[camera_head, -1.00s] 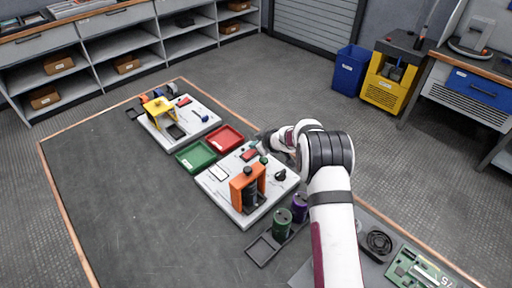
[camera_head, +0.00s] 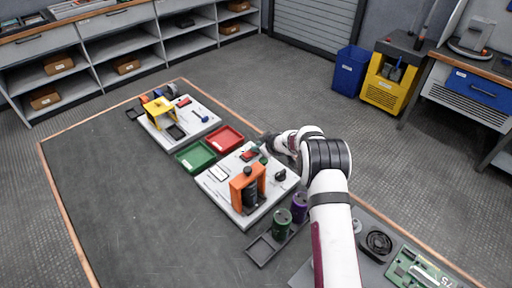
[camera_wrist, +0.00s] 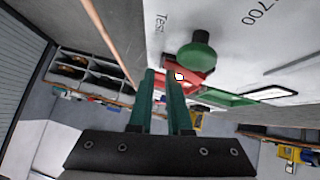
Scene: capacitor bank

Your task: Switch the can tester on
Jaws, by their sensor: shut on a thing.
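The can tester is a white board (camera_head: 221,192) with an orange frame (camera_head: 241,187) around a dark can (camera_head: 250,193). A red part (camera_head: 249,156) sits near its far edge, next to a green knob (camera_head: 263,161). My gripper (camera_head: 258,147) is low at that edge, beside the red part. In the wrist view my two green fingers (camera_wrist: 164,75) are close together, with the tips against the red part (camera_wrist: 195,73). The green knob (camera_wrist: 197,52) is just beyond and to the right of them. The exact contact between the fingers is hidden.
A green tray (camera_head: 181,164) and a red tray (camera_head: 239,137) lie beyond the board. A second white board with a yellow frame (camera_head: 160,108) is farther off. Green and purple cans (camera_head: 282,224) stand in front. The mat's left side is clear.

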